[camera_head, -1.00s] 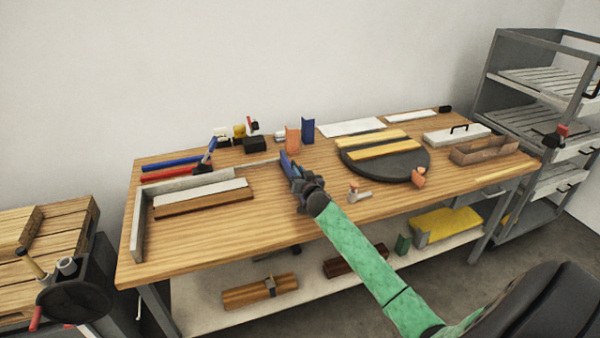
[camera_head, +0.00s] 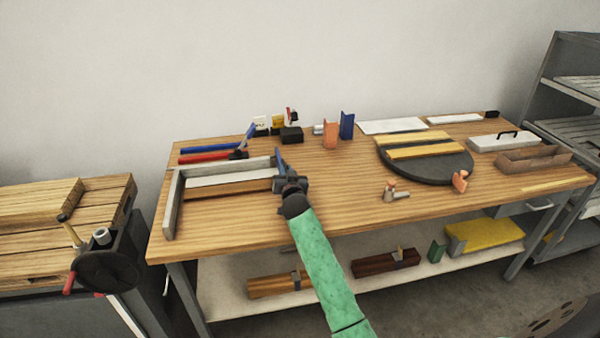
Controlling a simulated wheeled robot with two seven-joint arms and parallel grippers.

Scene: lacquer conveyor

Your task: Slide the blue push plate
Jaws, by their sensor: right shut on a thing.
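The blue push plate (camera_head: 280,159) stands on edge on the bench, at the right end of a white strip (camera_head: 229,177) and a brown strip (camera_head: 228,190). It looks close to or against their ends; the gripper hides the exact contact. My right gripper (camera_head: 288,182), on the green arm, is shut on the plate from the near side. The strips lie inside a grey L-shaped fence (camera_head: 173,205), along its back rail and a little right of its left rail. My left gripper is out of view.
Red (camera_head: 205,157) and blue bars (camera_head: 210,148) and a blue-handled tool (camera_head: 249,134) lie behind the fence. An orange plate (camera_head: 330,134) and another blue plate (camera_head: 347,125) stand at the back. A dark turntable (camera_head: 428,172) with yellow strips is to the right.

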